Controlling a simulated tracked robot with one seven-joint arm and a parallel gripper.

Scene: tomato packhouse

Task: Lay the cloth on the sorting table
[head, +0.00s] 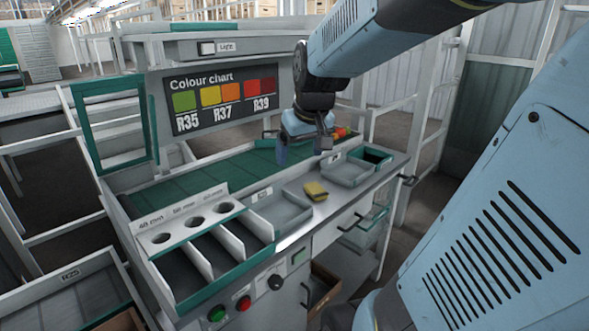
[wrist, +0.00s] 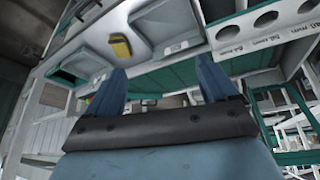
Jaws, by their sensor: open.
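A small yellow folded piece with a dark edge (head: 316,191), which looks like the cloth, lies on the grey top of the sorting table (head: 322,213) near its front edge, between two grey trays. It also shows in the wrist view (wrist: 119,46), beyond the fingertips and a little left. My gripper (head: 303,150) is above the back part of the table, higher than the yellow piece and apart from it. In the wrist view its two blue fingers (wrist: 160,68) stand apart with nothing between them.
Shallow grey trays (head: 283,213) and a green-rimmed bin (head: 372,157) flank the yellow piece. A divided bin with round holes (head: 196,222) stands at the left. Red and orange tomatoes (head: 341,132) sit at the back right. The colour chart board (head: 222,98) rises behind the green belt.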

